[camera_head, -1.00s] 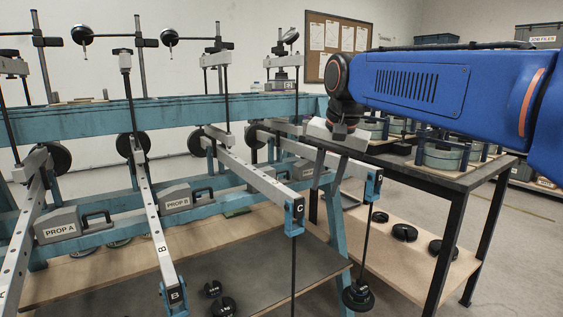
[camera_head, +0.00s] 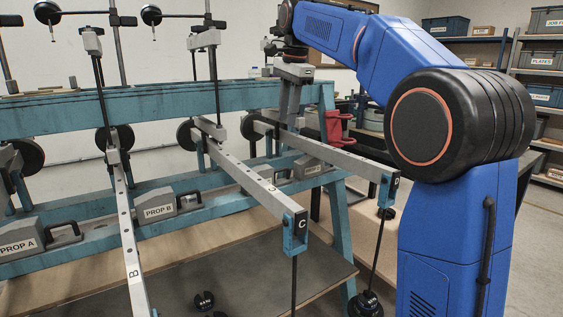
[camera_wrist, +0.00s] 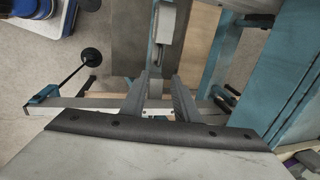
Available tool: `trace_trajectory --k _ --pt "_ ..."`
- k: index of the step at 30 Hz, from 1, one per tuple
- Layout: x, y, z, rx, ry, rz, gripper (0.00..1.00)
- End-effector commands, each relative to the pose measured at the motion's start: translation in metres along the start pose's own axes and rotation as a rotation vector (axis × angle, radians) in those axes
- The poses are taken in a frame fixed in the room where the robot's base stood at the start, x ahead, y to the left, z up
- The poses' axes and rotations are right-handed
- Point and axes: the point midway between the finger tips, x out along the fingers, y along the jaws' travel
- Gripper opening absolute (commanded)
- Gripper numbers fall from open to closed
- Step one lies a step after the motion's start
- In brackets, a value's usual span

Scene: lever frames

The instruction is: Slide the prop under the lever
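Lever C (camera_head: 250,178) and lever D (camera_head: 345,160) slope down toward me, ending in blue end pieces. Lever B (camera_head: 126,235) is at the left. Prop A (camera_head: 22,239) and prop B (camera_head: 160,210) are grey blocks with black handles on the blue lower rail. Another grey prop (camera_head: 308,167) sits on that rail behind levers C and D; its label is unreadable. My gripper (camera_head: 288,118) points down by the far part of lever D. In the wrist view, its fingers (camera_wrist: 160,92) are apart and empty, over a lever beam (camera_wrist: 82,103). A grey block (camera_wrist: 165,22) lies beyond them.
The blue upper beam (camera_head: 150,102) crosses behind the levers, with black round weights near the pivots. A weight (camera_head: 366,303) hangs from lever D. Loose black weights (camera_head: 205,300) lie on the lower board. A dark bench stands behind my arm at the right.

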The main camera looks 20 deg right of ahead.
Motion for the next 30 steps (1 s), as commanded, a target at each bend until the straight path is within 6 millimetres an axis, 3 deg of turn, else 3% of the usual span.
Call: trace_trajectory --k 24,30 --pt "0.136 0.001 0.000 -0.002 0.000 0.002 0.28" --pt "0.159 0.001 0.000 -0.002 0.000 0.001 0.28"
